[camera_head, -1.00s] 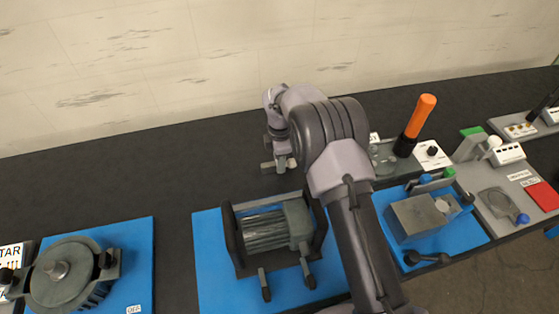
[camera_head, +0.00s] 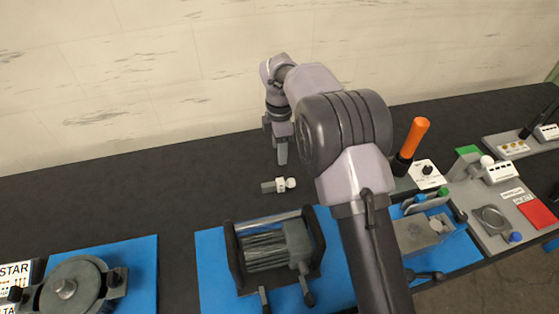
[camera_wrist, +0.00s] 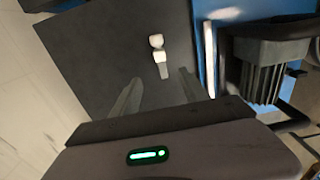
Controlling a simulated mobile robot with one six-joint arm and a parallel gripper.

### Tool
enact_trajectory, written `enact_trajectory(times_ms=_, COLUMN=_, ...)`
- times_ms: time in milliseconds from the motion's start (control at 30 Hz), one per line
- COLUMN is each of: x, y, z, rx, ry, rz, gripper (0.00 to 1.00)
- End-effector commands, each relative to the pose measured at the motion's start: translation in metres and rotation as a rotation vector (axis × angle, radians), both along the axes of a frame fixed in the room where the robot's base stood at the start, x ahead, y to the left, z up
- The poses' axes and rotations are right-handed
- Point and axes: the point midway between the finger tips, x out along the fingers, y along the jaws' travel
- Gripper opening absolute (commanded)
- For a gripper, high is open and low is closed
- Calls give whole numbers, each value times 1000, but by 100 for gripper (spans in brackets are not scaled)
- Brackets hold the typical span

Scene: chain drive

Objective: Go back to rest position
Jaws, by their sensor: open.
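My gripper (camera_head: 279,150) hangs above the black bench top, behind the chain drive, with its fingers pointing down. In the wrist view my gripper (camera_wrist: 160,93) is open, with nothing between its fingers. A small white and grey part (camera_head: 279,185) lies on the black surface, just in front of and apart from the gripper. The same part shows in the wrist view (camera_wrist: 160,55), beyond the fingertips. The chain drive (camera_head: 270,250) with its ribbed motor sits on a blue mat (camera_head: 212,270) in front.
A round grey unit (camera_head: 70,285) stands on a blue mat at the left. At the right are an orange-handled tool (camera_head: 413,138), a grey block (camera_head: 415,233) on a blue mat, and a grey panel with a red plate (camera_head: 535,210). The bench's back left is clear.

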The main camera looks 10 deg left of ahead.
Motion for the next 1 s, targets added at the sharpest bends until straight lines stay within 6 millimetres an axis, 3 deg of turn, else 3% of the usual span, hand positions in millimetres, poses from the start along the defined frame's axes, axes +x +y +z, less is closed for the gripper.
enact_trajectory(times_ms=133, x=0, y=0, z=14, rx=1, ry=1, rz=0, gripper=52)
enact_trajectory(times_ms=567, x=-1, y=-1, z=16, rx=1, ry=0, rz=-6, gripper=52)
enact_trajectory(times_ms=667, x=-6, y=-16, z=39, rx=24, ry=-26, rz=-132, gripper=52)
enact_trajectory(times_ms=767, x=-36, y=-55, z=89, rx=93, ry=-76, rz=-465, gripper=52)
enact_trajectory(times_ms=833, x=-74, y=-88, z=121, rx=162, ry=-108, rz=-762, gripper=52)
enact_trajectory(times_ms=900, x=-122, y=-117, z=141, rx=243, ry=-126, rz=-1060, gripper=52)
enact_trajectory(times_ms=1000, x=-196, y=-151, z=145, rx=374, ry=-136, rz=-1476, gripper=52)
